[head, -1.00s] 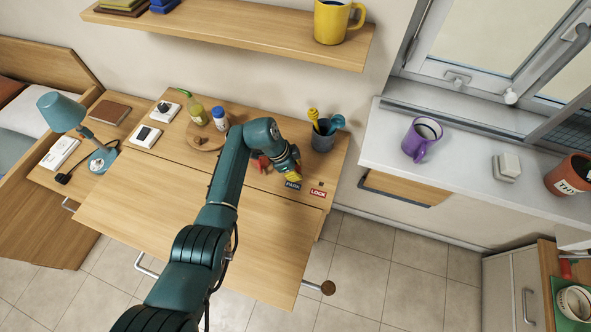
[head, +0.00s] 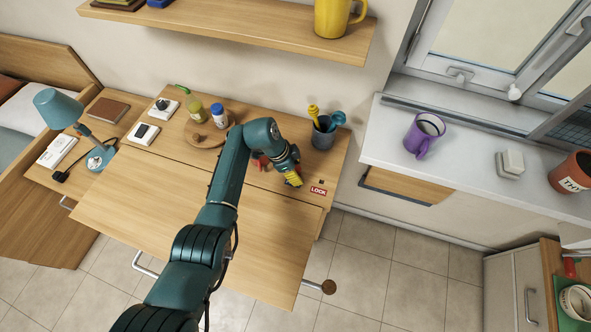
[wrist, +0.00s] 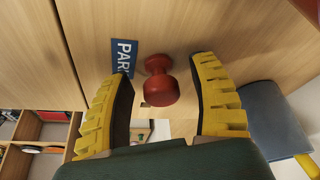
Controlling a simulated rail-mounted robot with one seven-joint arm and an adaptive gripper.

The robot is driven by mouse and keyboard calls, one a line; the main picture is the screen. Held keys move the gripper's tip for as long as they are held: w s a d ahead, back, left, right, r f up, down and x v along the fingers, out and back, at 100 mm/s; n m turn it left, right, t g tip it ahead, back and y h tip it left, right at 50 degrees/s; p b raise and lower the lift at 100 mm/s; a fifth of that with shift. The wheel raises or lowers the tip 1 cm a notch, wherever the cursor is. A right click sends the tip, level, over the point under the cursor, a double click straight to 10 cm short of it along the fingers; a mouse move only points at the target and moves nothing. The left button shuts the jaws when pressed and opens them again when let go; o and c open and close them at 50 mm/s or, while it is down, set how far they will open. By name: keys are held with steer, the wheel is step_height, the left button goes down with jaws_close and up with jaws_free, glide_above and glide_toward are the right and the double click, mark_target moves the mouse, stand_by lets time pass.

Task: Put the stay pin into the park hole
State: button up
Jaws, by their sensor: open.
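The stay pin, a red knob with a round head and narrower neck (wrist: 160,84), stands against the wood beside the blue PARK label (wrist: 123,57) in the wrist view. Its lower end is hidden, so I cannot tell how deep it sits in the park hole. My gripper (wrist: 164,68) is open, with one yellow finger on each side of the pin and a gap to both. In the head view my gripper (head: 294,178) is at the desk's right end and covers the pin and the PARK label. The red LOCK label (head: 318,190) lies just right of it.
A grey cup with yellow and blue tools (head: 323,135) stands behind my gripper. A red object (head: 261,163) lies beside my wrist. A round board with bottles (head: 205,134) is further left. The desk's front panel (head: 170,215) is bare.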

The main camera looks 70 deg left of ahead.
steer(key=v, duration=1.2)
stand_by(0.3)
